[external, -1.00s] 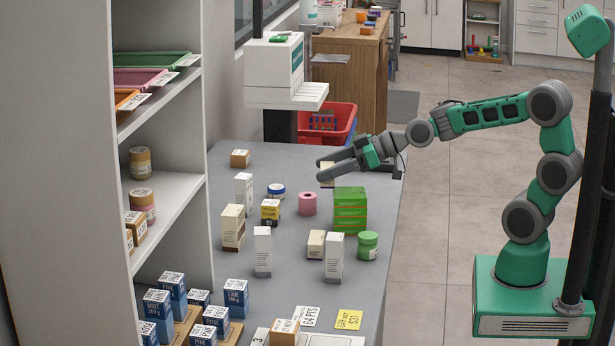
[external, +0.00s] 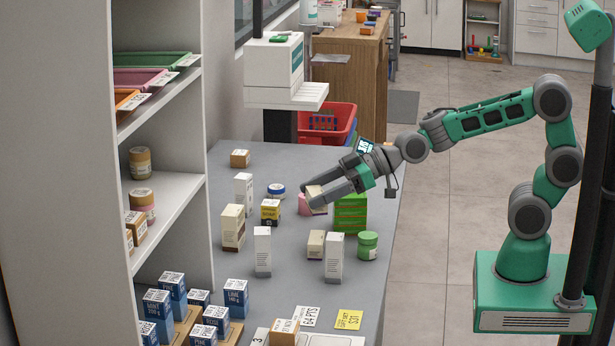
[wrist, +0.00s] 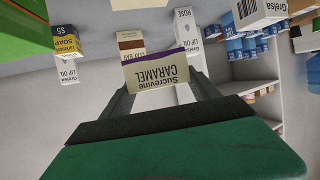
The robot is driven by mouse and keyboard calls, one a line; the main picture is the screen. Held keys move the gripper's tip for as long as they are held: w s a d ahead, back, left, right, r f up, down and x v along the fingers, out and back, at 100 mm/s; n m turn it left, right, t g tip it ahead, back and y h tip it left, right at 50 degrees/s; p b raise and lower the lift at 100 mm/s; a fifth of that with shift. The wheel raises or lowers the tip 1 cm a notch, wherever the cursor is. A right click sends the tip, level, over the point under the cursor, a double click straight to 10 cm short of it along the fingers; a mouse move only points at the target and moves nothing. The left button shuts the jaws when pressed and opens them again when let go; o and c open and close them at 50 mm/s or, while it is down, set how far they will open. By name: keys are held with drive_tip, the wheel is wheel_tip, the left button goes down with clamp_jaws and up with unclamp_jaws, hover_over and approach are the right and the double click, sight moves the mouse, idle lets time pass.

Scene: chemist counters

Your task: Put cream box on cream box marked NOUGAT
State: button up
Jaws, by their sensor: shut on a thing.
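My gripper (external: 313,197) is shut on a cream box (external: 316,195) and holds it above the counter. In the wrist view the held cream box (wrist: 158,73) shows "Sucrevine CARAMEL", upside down, with a purple edge. A small cream box (external: 316,244) stands on the counter in front of the gripper, left of a tall white box. It is similar in size, but its print is too small to read, so I cannot confirm that it is the one marked NOUGAT. A taller cream box with a brown base (external: 232,228) stands further left.
A green stack of boxes (external: 350,213) and a green-lidded jar (external: 367,245) stand at the right. Tall white boxes (external: 334,258) (external: 263,252) flank the small cream box. Shelving (external: 180,200) borders the left.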

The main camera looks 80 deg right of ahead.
wheel_tip(320, 180, down, 7)
drive_tip(key=shift+f+b, duration=0.15)
drive_tip(key=shift+b, duration=0.3)
drive_tip(key=o, duration=1.3)
drive_tip(key=shift+o, duration=0.2)
drive_tip(key=shift+s+r+p, duration=0.1)
drive_tip(key=shift+r+p, duration=0.2)
drive_tip(key=shift+r, duration=0.05)
drive_tip(key=p+v, duration=0.3)
drive_tip(key=v, duration=0.8)
drive_tip(key=shift+s+d, duration=0.2)
drive_tip(key=shift+s, duration=0.1)
